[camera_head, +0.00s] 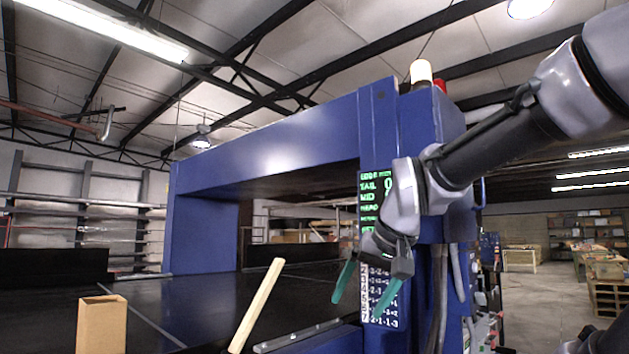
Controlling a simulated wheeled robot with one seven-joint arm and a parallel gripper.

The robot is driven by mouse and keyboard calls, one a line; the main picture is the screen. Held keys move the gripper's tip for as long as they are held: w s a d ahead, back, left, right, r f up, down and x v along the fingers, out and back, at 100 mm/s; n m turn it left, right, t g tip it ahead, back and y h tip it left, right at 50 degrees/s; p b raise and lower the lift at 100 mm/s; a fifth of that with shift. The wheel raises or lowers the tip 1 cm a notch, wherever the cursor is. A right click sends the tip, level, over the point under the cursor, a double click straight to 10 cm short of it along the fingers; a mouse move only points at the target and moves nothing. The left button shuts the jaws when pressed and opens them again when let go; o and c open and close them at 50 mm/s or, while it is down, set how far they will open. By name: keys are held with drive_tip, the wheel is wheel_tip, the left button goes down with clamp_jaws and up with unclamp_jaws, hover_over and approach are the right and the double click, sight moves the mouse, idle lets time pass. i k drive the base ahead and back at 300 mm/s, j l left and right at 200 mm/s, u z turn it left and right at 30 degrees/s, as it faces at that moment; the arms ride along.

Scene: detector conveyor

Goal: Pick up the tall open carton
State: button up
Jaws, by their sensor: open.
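The tall open carton (101,326) is a tan upright box with an open top. It stands at the lower left on the dark conveyor belt (210,303), and its base is cut off by the picture's lower edge. My gripper (362,297) has green fingers that are spread apart and empty, pointing down. It hangs in front of the blue frame's right post, well to the right of the carton and apart from it.
A blue detector arch (275,147) spans the belt, with a green-lettered display on its right post. A pale wooden bar (257,305) leans at a slant between the carton and my gripper. A dark low wall (52,268) stands at far left. Shelves line the background.

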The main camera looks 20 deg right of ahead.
sight(101, 328)
drive_tip(key=k+j+u, duration=0.2)
drive_tip(key=j+u, duration=0.15)
drive_tip(key=k+j+u, duration=0.1)
drive_tip(key=j+u, duration=0.2)
drive_tip(key=j, duration=0.2)
drive_tip(key=k+j+u, duration=0.1)
drive_tip(key=j+u, duration=0.25)
